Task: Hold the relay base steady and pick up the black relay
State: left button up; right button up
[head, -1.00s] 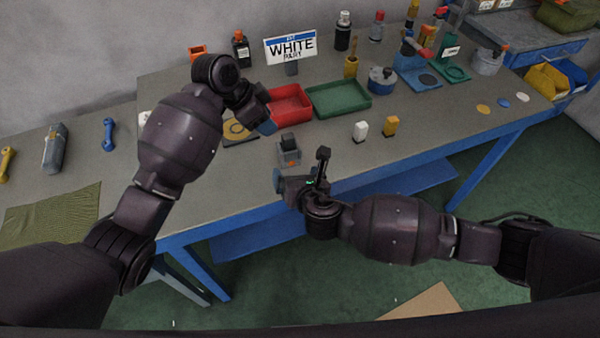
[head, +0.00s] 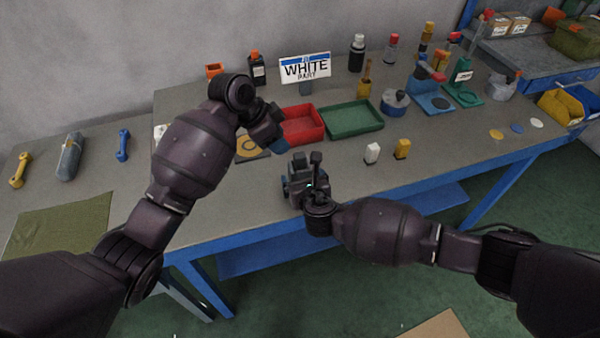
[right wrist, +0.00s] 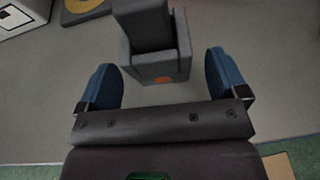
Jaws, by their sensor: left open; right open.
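The grey relay base (right wrist: 160,68) with an orange mark on its near side stands on the bench. The dark relay (right wrist: 144,24) sits upright in it. In the head view the relay (head: 298,160) shows just beyond my right gripper, which hides most of the base. My right gripper (right wrist: 163,84) is open, its blue fingers level with the near end of the base, one on each side, with gaps. My left gripper (head: 278,138) is open and empty above the bench, up and left of the base, near the red tray. Its fingertips are partly hidden.
A red tray (head: 318,138) and a green tray (head: 380,117) lie behind the base, with a WHITE sign (head: 304,69) beyond. A white block (head: 372,153) and a yellow block (head: 402,149) stand to the right. Bench around the blocks is clear.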

aim_at(300, 173)
jog(key=shift+x, duration=1.75)
jog(key=c, duration=1.1)
pick_arm(q)
jog(key=shift+c, duration=0.3)
